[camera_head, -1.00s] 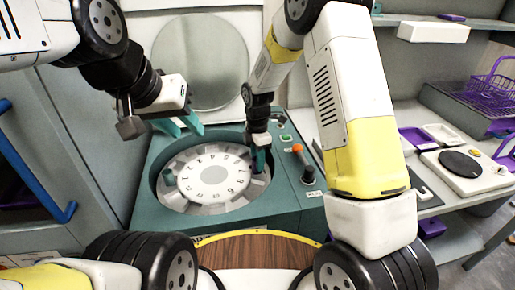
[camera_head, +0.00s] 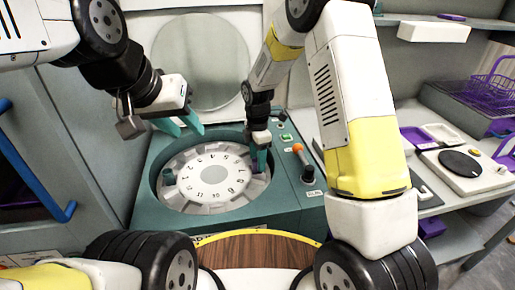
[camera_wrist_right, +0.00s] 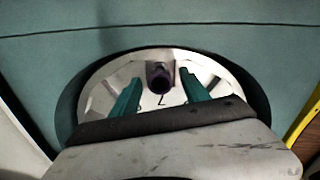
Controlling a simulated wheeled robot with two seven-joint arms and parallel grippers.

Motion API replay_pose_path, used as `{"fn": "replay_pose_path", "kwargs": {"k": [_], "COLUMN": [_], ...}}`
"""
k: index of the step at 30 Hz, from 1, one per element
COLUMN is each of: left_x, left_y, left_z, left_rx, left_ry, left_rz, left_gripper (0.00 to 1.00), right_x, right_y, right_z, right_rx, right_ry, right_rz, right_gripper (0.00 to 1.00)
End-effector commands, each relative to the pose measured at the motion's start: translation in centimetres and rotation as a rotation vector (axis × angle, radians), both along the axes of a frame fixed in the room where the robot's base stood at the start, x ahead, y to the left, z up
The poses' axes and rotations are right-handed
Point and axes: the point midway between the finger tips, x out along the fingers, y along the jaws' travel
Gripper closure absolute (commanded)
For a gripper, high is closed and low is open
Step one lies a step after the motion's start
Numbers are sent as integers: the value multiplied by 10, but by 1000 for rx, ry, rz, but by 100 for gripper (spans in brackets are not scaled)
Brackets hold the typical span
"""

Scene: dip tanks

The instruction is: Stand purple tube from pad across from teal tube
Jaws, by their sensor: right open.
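The round numbered rotor (camera_head: 212,172) sits in the teal machine. A teal tube (camera_head: 168,178) stands in the rotor's left side in the head view. The purple tube (camera_wrist_right: 160,78) shows end-on in the right wrist view, in a slot of the rotor by a number that looks like 7. My right gripper (camera_head: 260,160) is over the rotor's right side, opposite the teal tube. Its fingers (camera_wrist_right: 160,95) are spread apart, with the purple tube seen between and beyond them. My left gripper (camera_head: 180,126) is open and empty, above the machine's back left.
The machine's open round lid (camera_head: 200,62) stands behind the rotor. A bench at right holds a purple tray (camera_head: 414,138), a white device with a black disc (camera_head: 461,163) and a purple wire basket (camera_head: 492,82).

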Motion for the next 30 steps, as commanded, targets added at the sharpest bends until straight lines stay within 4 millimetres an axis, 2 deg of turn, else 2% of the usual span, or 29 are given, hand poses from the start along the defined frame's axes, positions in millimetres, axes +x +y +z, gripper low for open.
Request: {"fn": "replay_pose_path", "kwargs": {"k": [6, 12, 20, 23, 26, 30], "left_x": [0, 0, 0, 0, 0, 0], "left_y": [0, 0, 0, 0, 0, 0], "left_z": [0, 0, 0, 0, 0, 0], "left_rx": [0, 0, 0, 0, 0, 0], "left_ry": [0, 0, 0, 0, 0, 0], "left_rz": [0, 0, 0, 0, 0, 0], "left_gripper": [64, 64, 64, 64, 64, 64], "right_x": [1, 1, -1, -8, -22, -53], "right_y": [0, 0, -3, -13, -30, -59], "right_z": [48, 86, 113, 132, 161, 204], "right_rx": [2, 2, 4, 21, 57, 130], "right_ry": [-6, -4, -7, -30, -67, -121], "right_rz": [0, 0, -21, -105, -269, -558], "right_gripper": [46, 46, 46, 46, 46, 46]}}
